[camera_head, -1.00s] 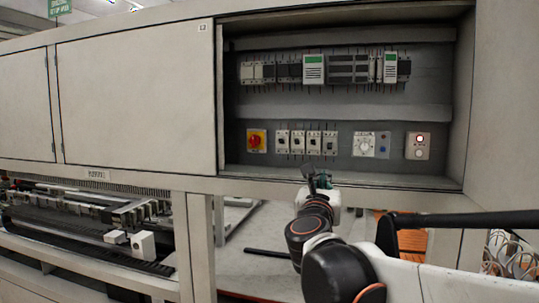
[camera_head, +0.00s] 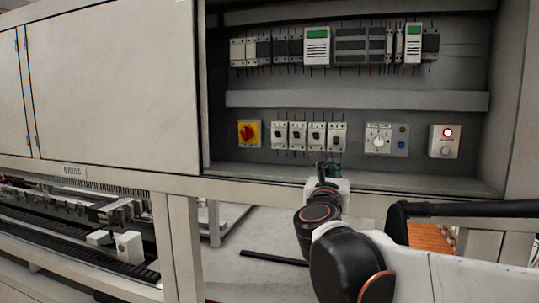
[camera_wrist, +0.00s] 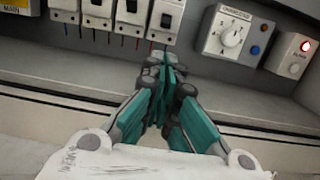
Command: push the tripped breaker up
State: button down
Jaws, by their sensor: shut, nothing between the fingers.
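Several white breakers stand in a row on the lower back panel of the open cabinet. The rightmost breaker (camera_head: 337,135) also shows in the wrist view (camera_wrist: 167,22); its dark toggle appears to sit lower than its neighbours' there. The breaker beside it on the left (camera_head: 316,135) also shows in the wrist view (camera_wrist: 132,16). My gripper (camera_head: 325,164) is in front of and below the right end of the row. In the wrist view my gripper (camera_wrist: 163,68) has its teal fingers together and empty, with the tips below the rightmost breaker. Contact is not visible.
A red-yellow main switch (camera_head: 249,133) is left of the breakers. A rotary dial box (camera_head: 379,138) and a red-lit alarm box (camera_head: 445,141) are to the right. The cabinet's bottom ledge (camera_wrist: 235,96) runs beneath my gripper. Wires hang below the breakers.

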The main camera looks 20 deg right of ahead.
aim_at(336, 141)
jog(key=shift+p+x, duration=0.75)
jog(key=shift+x, duration=4.1)
jog(key=shift+r, duration=0.1)
jog(key=shift+s+a+r+g+p, duration=0.25)
jog(key=shift+s+g+p, duration=0.15)
jog(key=shift+p, duration=0.25)
